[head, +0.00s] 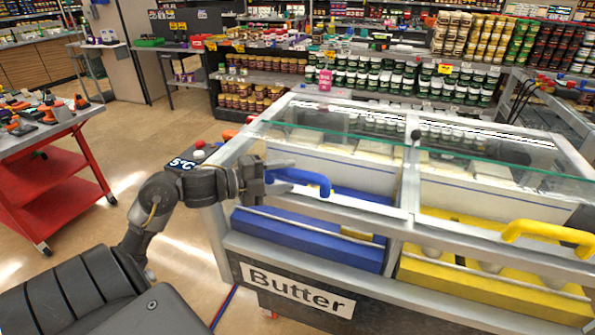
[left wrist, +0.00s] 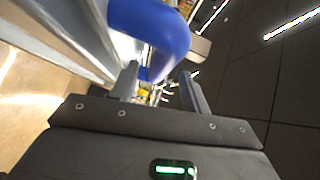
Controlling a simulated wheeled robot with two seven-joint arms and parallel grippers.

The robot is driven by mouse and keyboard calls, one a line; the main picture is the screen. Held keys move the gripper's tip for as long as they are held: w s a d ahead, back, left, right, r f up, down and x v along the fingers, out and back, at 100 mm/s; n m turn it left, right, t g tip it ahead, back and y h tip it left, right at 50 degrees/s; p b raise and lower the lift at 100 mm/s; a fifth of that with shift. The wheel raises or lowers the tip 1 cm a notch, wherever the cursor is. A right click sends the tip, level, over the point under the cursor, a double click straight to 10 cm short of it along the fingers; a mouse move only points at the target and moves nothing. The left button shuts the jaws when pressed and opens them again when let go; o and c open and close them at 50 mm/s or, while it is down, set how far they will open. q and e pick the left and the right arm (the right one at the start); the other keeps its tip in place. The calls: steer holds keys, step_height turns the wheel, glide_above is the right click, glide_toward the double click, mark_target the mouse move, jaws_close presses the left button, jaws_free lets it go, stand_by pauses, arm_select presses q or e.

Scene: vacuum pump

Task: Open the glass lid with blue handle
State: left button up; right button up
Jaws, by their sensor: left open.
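The glass lid (head: 335,150) on the left half of the freezer case lies flat in its frame and looks closed. Its blue handle (head: 308,178) is a curved bar on the front edge of the lid. My left gripper (head: 280,175) is open at the left end of the handle. In the left wrist view the blue handle (left wrist: 150,28) looms large, and its lower part shows between the two fingers of the left gripper (left wrist: 160,82). I cannot tell whether the fingers touch it. My right gripper is not in view.
The right lid has a yellow handle (head: 548,234). A "Butter" sign (head: 297,288) is on the case front. A small temperature display (head: 183,163) stands by the case's left end. A red cart (head: 45,185) is at the left, with clear floor between.

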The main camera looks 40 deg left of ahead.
mark_target(290, 175)
arm_select(q)
steer(key=shift+p+x, duration=0.3)
steer(key=shift+x, duration=1.55)
steer(key=shift+c, duration=0.5)
jaws_close()
